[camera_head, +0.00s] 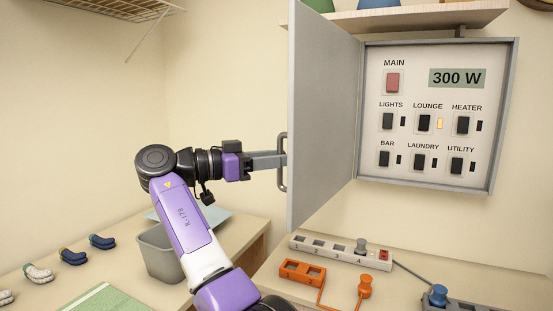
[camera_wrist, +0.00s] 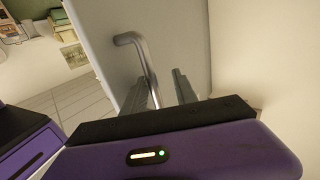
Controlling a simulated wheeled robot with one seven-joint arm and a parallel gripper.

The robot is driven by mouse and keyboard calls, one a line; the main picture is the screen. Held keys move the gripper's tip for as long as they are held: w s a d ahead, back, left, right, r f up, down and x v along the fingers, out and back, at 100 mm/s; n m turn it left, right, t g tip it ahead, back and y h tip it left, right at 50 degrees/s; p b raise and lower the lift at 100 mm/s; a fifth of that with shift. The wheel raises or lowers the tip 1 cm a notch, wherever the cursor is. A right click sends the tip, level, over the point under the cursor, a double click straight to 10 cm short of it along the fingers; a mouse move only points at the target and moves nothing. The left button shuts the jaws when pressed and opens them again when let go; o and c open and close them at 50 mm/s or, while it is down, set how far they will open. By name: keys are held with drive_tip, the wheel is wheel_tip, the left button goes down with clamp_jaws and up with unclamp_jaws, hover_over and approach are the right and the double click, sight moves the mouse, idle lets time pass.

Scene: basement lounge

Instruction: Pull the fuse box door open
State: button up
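The fuse box (camera_head: 505,120) hangs on the wall at the right in the head view. Its grey door (camera_head: 320,110) stands wide open, swung out to the left, and the switch panel is exposed. The door's bar handle (camera_head: 282,178) is on its left-facing side near the free edge. My gripper (camera_head: 283,160) is at this handle. In the wrist view, the handle (camera_wrist: 138,48) runs down beside the left finger of my gripper (camera_wrist: 167,85). The fingers are apart, with a gap between the handle and the right finger. The lower end of the handle is hidden.
A shelf (camera_head: 410,17) is above the fuse box. Below the door, a counter holds a power strip (camera_head: 330,250), an orange socket block (camera_head: 302,271) and plugs. A grey bin (camera_head: 160,255) and several gloves (camera_head: 72,256) are at the lower left.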

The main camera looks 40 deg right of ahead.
drive_tip(key=v, duration=0.8)
drive_tip(key=shift+b, duration=0.45)
